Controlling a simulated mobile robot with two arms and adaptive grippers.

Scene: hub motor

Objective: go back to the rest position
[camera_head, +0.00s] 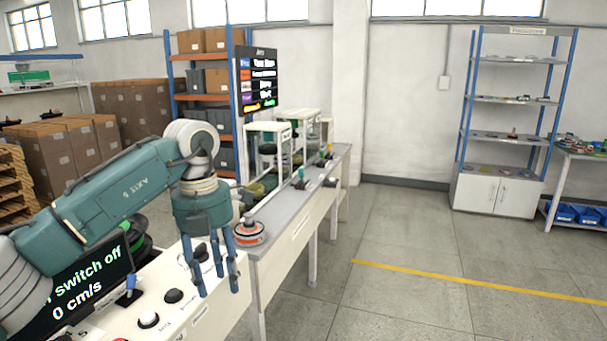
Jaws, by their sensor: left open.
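My left arm comes in from the left, and my left gripper (214,287) points down with its fingers apart and nothing between them. It hangs in front of a white control panel (122,318) with knobs and a black-and-white button. An orange and white hub motor part (249,233) sits on the near end of the grey workbench (285,210), just right of and behind the gripper. It looks apart from the fingers. My right gripper is not in view.
A dark display (85,290) reads "switch off 0 cm/s" and is partly hidden by my arm. White machine frames (268,130) stand on the bench. Cardboard boxes (60,150) are stacked at left. A shelf (510,130) stands at the back right. The floor right of the bench is clear.

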